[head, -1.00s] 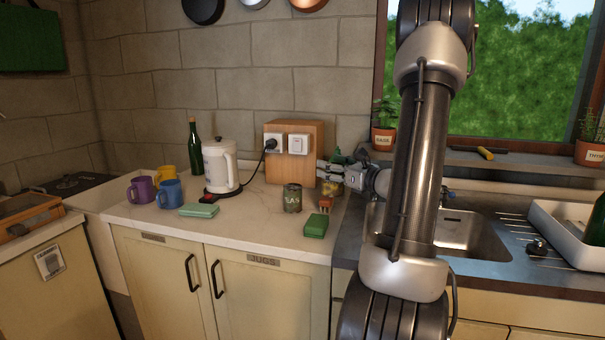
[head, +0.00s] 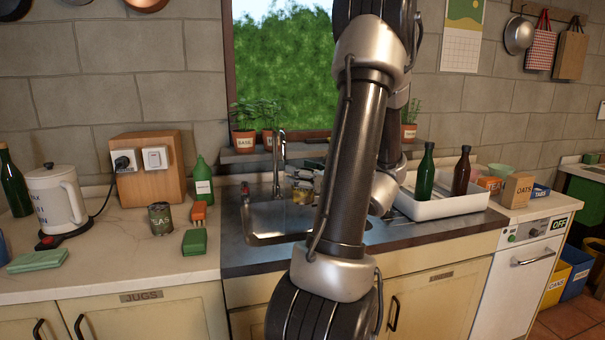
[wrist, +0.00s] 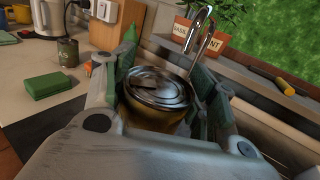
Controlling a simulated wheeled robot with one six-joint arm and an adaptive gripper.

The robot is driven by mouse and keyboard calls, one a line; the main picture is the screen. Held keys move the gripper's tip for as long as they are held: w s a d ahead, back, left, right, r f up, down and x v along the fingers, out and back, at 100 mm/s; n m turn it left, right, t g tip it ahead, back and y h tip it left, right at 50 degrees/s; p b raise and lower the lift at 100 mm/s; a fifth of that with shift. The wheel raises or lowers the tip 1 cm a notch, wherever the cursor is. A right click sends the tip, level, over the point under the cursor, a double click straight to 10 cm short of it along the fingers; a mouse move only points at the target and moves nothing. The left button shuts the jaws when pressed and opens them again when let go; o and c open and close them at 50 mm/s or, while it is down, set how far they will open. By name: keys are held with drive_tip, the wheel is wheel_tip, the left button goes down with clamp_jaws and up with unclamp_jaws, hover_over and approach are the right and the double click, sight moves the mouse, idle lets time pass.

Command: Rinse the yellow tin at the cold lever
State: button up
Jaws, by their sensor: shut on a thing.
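The yellow tin (wrist: 155,122) is upright between the fingers of my gripper (wrist: 160,90), its ridged metal lid facing up in the wrist view. In the head view, the tin (head: 302,192) is small and partly covered beside my gripper (head: 304,178), over the sink area. The tall curved tap (head: 279,165) stands just left of it; I cannot tell whether the tin is under the spout. A red lever (head: 245,188) shows left of the tap. No blue lever is visible; my arm covers the area to the right. The tap (wrist: 200,40) also shows behind the tin in the wrist view.
The sink basin (head: 262,222) is partly hidden by my arm. A white rack (head: 455,204) with bottles stands right. On the left counter are a grey-green tin (head: 160,219), a green block (head: 194,242), a green bottle (head: 203,183) and a kettle (head: 57,197). Potted herbs (head: 243,138) line the sill.

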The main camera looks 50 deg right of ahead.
drive_tip(key=w+d+f, duration=0.1)
drive_tip(key=w+d, duration=0.1)
drive_tip(key=w, duration=0.3)
drive_tip(key=w+d+f, duration=0.1)
drive_tip(key=w+d, duration=0.2)
drive_tip(key=w, duration=0.3)
drive_tip(key=shift+w+d+f, duration=0.2)
drive_tip(key=shift+d+f, duration=0.05)
drive_tip(key=shift+d, duration=0.05)
idle(0.3)
drive_tip(key=shift+s+d, duration=0.1)
drive_tip(key=shift+d, duration=0.05)
drive_tip(key=shift+s+d, duration=0.2)
drive_tip(key=shift+d, duration=0.2)
drive_tip(key=shift+a, duration=0.1)
drive_tip(key=shift+w+a, duration=0.3)
drive_tip(key=shift+a, duration=0.15)
drive_tip(key=shift+d, duration=0.1)
drive_tip(key=shift+s+d, duration=0.3)
drive_tip(key=shift+d, duration=0.15)
